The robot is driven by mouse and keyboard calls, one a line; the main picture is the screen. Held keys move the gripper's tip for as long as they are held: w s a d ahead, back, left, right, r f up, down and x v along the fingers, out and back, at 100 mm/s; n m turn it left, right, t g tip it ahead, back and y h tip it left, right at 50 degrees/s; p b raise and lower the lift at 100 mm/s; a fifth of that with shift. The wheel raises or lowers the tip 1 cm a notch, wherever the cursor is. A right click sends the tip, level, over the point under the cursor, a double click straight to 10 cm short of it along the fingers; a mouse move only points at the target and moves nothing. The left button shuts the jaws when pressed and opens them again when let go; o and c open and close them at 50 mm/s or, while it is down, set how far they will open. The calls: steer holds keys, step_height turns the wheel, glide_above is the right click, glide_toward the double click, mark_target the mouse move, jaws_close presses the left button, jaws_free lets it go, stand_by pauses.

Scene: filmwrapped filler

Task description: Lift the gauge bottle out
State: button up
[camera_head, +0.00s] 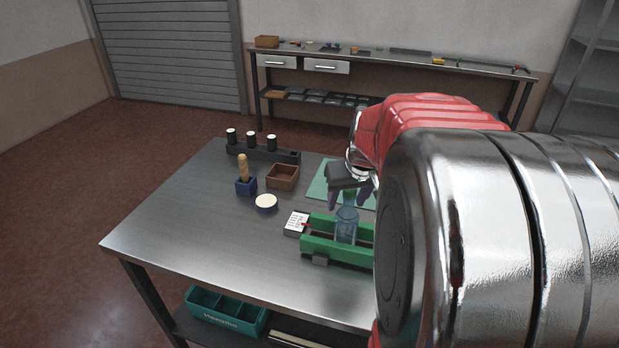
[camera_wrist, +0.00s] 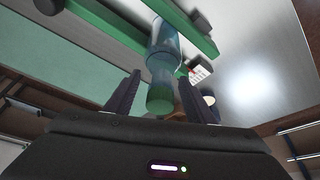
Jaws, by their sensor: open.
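The gauge bottle (camera_head: 346,227) is translucent blue and stands upright in a green holder (camera_head: 319,223) near the table's right side. In the wrist view, the bottle (camera_wrist: 164,52) shows with its green cap toward my gripper. My gripper (camera_head: 349,197) is right above the bottle, pointing down. In the wrist view my gripper (camera_wrist: 161,98) is open, with the green cap between its dark fingers and a visible gap on each side. The bottle's lower part is hidden by the holder's front wall, and my arm hides the holder's right end.
A round tin (camera_head: 266,203), a blue block with a wooden handle (camera_head: 246,187), a brown box (camera_head: 282,177) and a black rack (camera_head: 262,153) stand farther left and back. The table's front left is clear.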

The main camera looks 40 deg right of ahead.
steer(key=shift+c, duration=0.4)
steer(key=c, duration=1.1)
steer(key=o, duration=0.5)
steer(key=shift+s+f, duration=0.1)
jaws_close()
